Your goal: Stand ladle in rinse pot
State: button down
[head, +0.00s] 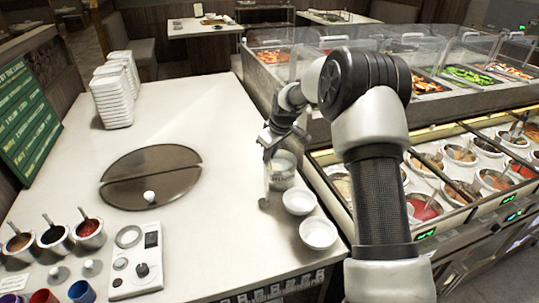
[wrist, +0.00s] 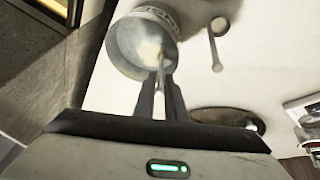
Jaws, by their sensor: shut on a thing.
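The rinse pot (head: 283,180) is a grey metal pot with lettering on its side, standing on the white counter; it also shows in the wrist view (wrist: 172,14). My gripper (head: 272,142) is above the pot.
Two white bowls (head: 318,233) stand near the counter's right edge. A brown round lid (head: 150,178), a control panel (head: 138,262) and sauce cups (head: 55,235) are to the left. White stacked containers (head: 113,95) stand behind. The food bar (head: 440,120) is at right.

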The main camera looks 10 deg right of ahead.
jog(key=shift+s+f, duration=0.1)
jog(key=shift+f, duration=0.1)
jog(key=c, duration=1.7)
grip_release()
